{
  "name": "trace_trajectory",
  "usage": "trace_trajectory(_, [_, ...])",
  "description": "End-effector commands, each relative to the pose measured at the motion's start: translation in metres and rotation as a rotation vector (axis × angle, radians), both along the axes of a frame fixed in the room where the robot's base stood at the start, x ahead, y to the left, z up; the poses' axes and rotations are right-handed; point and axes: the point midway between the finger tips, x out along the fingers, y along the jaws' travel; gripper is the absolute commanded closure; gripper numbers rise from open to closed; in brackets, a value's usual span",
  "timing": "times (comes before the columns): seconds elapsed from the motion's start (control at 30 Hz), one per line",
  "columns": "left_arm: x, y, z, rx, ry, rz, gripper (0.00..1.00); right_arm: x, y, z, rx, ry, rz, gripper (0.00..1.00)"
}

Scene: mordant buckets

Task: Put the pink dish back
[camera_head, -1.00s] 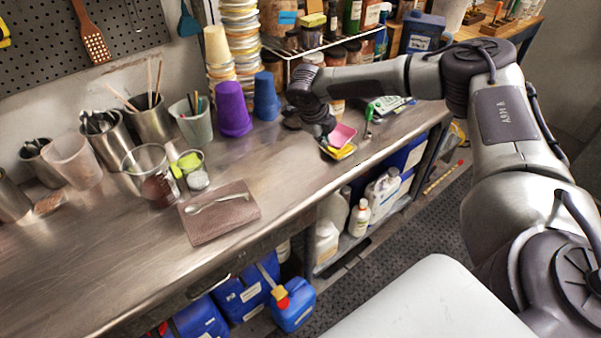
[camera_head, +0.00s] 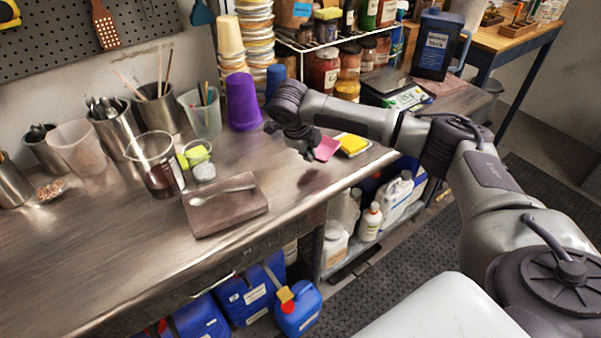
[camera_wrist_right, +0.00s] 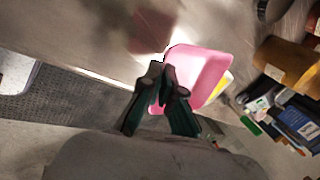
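The pink dish (camera_head: 326,148) hangs at the fingertips of my right gripper (camera_head: 309,151), above the steel bench near its front edge. In the right wrist view the pink dish (camera_wrist_right: 202,72) is tilted, and the fingers of my right gripper (camera_wrist_right: 164,80) are closed on its near rim. A yellow dish or sponge (camera_head: 352,144) lies on the bench just right of the pink dish. It is partly hidden behind the pink dish in the wrist view (camera_wrist_right: 219,86). My left gripper is not in view.
A brown cloth with a spoon (camera_head: 226,206) lies left of the gripper. Bare steel lies between the cloth and the gripper.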

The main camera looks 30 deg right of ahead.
Motion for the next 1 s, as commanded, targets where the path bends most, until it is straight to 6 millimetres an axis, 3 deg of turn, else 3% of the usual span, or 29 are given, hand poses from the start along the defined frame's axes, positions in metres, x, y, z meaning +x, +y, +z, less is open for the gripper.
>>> trace_trajectory(0.2, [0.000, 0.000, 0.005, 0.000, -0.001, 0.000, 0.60, 0.003, 0.021, -0.011, -0.001, -0.001, -0.001, 1.00])
trace_trajectory(0.37, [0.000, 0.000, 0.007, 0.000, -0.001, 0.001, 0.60, 0.003, 0.022, -0.022, -0.002, 0.002, -0.002, 1.00])
trace_trajectory(0.6, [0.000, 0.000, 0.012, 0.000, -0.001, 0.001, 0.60, 0.003, 0.022, -0.052, -0.002, 0.000, -0.001, 1.00])
trace_trajectory(0.9, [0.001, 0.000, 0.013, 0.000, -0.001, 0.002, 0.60, 0.003, 0.022, -0.055, -0.002, -0.001, -0.001, 1.00])
trace_trajectory(1.0, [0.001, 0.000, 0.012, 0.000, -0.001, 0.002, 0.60, 0.003, 0.022, -0.055, -0.001, -0.002, -0.001, 0.85])
